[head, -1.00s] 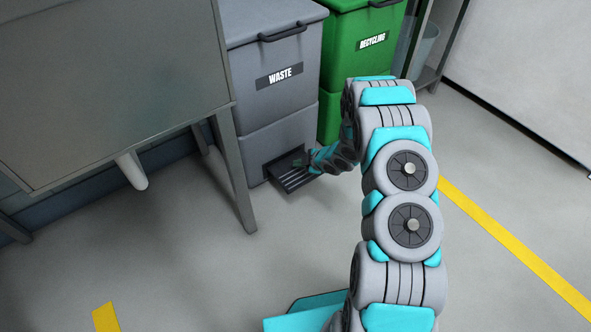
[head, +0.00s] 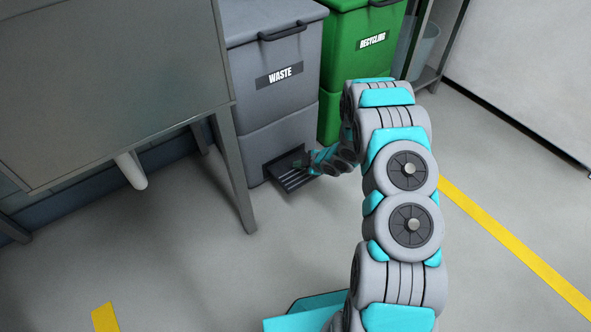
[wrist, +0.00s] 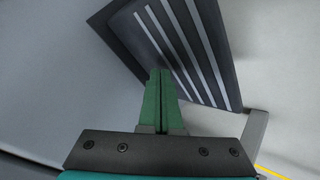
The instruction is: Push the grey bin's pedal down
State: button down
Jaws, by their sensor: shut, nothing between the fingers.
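The grey bin (head: 272,90), labelled WASTE, stands beside the green bin. Its dark pedal (head: 292,178), with light stripes, sticks out low at its front. In the wrist view the pedal (wrist: 195,45) fills the upper middle. My gripper (head: 303,163) is at the pedal, its fingers shut and empty. In the wrist view the green fingertips (wrist: 160,72) overlap the pedal's lower left edge. I cannot tell for sure whether they touch it.
A green RECYCLING bin (head: 362,50) stands right of the grey bin. A metal table (head: 110,90) with a leg (head: 233,170) stands close on the left. Open floor (head: 200,270) lies in front, with a yellow line (head: 510,245) at the right.

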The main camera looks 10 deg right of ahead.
aim_at(298, 171)
jog(key=shift+f+b, duration=0.65)
jog(key=shift+f, duration=0.65)
dwell(1.2)
dwell(0.3)
jog(key=shift+r+p, duration=1)
jog(key=shift+r, duration=0.65)
jog(key=shift+r, duration=0.2)
jog(key=shift+r+p, duration=1.55)
jog(key=shift+r, duration=0.85)
